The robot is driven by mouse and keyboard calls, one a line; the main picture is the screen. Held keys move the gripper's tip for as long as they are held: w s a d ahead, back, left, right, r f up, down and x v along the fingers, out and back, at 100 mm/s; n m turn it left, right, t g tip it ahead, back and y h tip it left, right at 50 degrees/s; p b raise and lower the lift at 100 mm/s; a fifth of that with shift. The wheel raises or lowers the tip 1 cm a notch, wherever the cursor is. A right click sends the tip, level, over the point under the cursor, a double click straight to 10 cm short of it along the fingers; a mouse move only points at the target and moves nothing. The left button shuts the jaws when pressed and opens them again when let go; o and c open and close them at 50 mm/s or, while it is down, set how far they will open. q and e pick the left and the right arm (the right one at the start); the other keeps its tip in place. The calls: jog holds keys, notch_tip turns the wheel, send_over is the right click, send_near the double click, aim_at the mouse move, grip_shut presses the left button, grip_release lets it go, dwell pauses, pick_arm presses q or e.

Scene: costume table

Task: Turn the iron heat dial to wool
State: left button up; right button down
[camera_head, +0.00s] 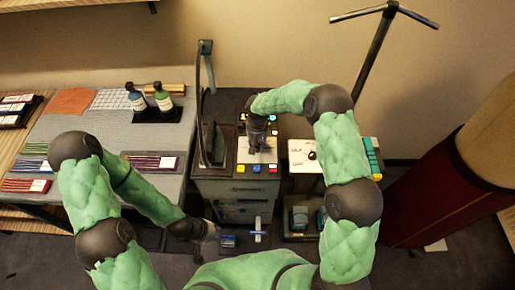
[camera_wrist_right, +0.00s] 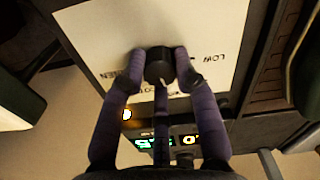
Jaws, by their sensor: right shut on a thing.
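The black heat dial (camera_wrist_right: 159,64) stands on a white panel (camera_wrist_right: 95,35) in the right wrist view. My right gripper (camera_wrist_right: 159,68) is shut on the dial, with purple fingers on both sides of it. A pale mark shows at the dial's lower edge. Printed labels surround the dial; "LOW" is to the right, and others are partly covered by the fingers. I cannot tell which setting the mark meets. In the head view my right gripper (camera_head: 257,143) is over the white panel (camera_head: 268,158) and hides the dial. My left gripper (camera_head: 208,230) hangs low in front of the cabinet, its fingers unclear.
An upright iron-like dark frame (camera_head: 205,120) stands left of the panel. Colored buttons (camera_head: 257,168) line the panel's front edge. A white board (camera_head: 303,150) is to the right, beside a red roll (camera_head: 425,190).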

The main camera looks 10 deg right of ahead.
aim_at(257, 146)
jog(key=shift+f+m+b, duration=0.1)
jog(key=shift+m+b, duration=0.5)
jog(key=shift+m, duration=0.3)
jog(key=c, duration=0.9)
grip_release()
jog(key=shift+c, duration=0.2)
notch_tip(257, 146, up, 12)
